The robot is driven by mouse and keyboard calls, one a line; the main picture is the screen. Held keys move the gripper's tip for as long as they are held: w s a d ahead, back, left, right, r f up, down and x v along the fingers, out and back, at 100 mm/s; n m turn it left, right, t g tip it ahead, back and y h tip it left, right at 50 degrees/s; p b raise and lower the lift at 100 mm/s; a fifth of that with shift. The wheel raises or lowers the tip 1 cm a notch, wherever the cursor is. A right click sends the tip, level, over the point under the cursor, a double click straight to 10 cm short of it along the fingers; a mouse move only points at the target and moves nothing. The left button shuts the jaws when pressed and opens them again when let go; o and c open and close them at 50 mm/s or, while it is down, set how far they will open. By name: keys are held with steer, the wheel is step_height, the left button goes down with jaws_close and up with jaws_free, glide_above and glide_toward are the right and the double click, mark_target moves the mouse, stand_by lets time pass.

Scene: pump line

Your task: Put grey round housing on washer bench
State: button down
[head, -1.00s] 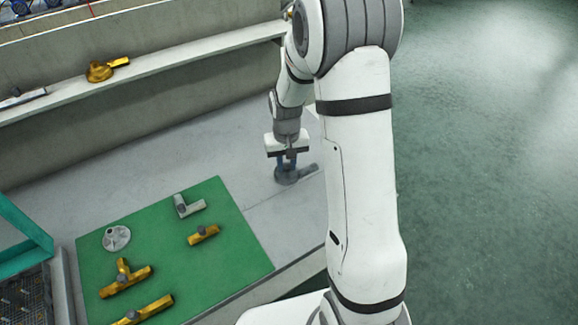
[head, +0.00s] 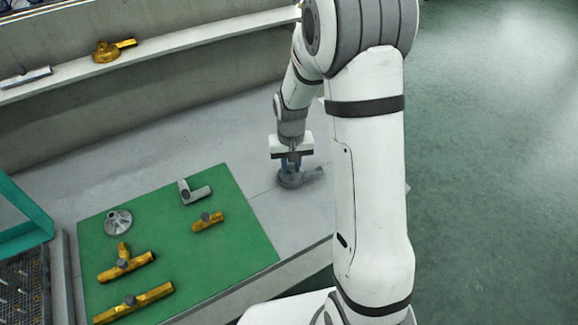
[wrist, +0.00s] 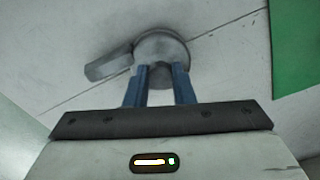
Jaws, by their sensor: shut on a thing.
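The grey round housing (head: 289,179) is at the far right part of the grey bench (head: 150,160), beyond the green mat. It has a round body with a flat arm to one side, and it also shows in the wrist view (wrist: 162,46). My gripper (head: 291,164) points down over it, with blue fingers shut on its top. In the wrist view my gripper (wrist: 160,72) has its fingertips against the round body. The housing is at or very near the bench top; I cannot tell if it touches.
A green mat (head: 235,255) holds several yellow pipe fittings, a grey elbow (head: 195,192) and a grey flanged part (head: 118,222). A shelf (head: 190,50) behind carries a yellow part (head: 112,50) and a grey bar (head: 25,77). A teal frame (head: 25,215) stands left.

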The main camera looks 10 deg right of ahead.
steer(key=shift+f, duration=0.45)
steer(key=shift+f, duration=0.25)
steer(key=c, duration=1.2)
jaws_free()
steer(key=shift+r, duration=0.1)
steer(key=shift+c, duration=0.2)
